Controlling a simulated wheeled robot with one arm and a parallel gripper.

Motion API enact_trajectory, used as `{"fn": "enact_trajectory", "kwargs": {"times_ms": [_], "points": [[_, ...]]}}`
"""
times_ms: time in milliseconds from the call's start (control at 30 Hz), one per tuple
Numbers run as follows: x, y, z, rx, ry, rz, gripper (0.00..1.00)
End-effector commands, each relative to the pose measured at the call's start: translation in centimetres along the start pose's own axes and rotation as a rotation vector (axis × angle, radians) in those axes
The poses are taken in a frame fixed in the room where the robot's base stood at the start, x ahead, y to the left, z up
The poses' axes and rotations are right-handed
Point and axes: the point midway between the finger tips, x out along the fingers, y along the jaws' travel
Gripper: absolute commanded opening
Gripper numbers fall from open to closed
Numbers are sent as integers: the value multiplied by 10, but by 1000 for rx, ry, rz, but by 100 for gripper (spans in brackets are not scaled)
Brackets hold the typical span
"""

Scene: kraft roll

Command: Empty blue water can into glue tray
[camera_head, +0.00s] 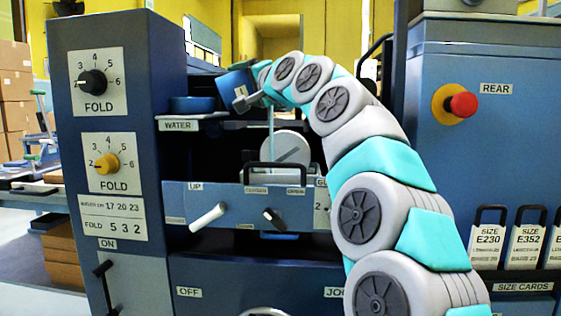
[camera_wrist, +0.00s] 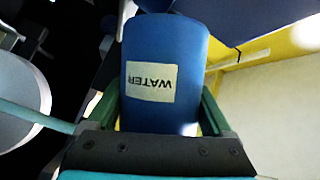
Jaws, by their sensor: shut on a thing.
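The blue water can (camera_head: 235,84) is held up in front of the machine, tilted, at the end of my arm. In the wrist view the can (camera_wrist: 165,45) fills the middle, with an upside-down WATER label on its side. My gripper (camera_head: 246,97) is shut on it; its green fingers (camera_wrist: 158,112) lie along both sides of the can. The can's mouth and contents are hidden. A thin pale-blue vertical strip (camera_head: 271,128) shows below my gripper; I cannot tell whether it is liquid or a rod. The glue tray is not clearly visible; a partly covered label starting GL (camera_head: 322,182) is beside my arm.
A round blue holder (camera_head: 193,104) sits on the ledge marked WATER. A pale roll (camera_head: 288,150) and a black bar handle (camera_head: 290,166) are behind the front panel (camera_head: 240,201) with its levers. Fold dials (camera_head: 92,83) stand left; a red button (camera_head: 462,105) is right.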

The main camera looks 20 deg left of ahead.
Motion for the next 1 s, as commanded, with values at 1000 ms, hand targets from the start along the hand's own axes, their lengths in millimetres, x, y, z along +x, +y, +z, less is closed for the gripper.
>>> {"fn": "enact_trajectory", "kwargs": {"times_ms": [1000], "points": [[1,27,-4,98,24,-38,2]]}}
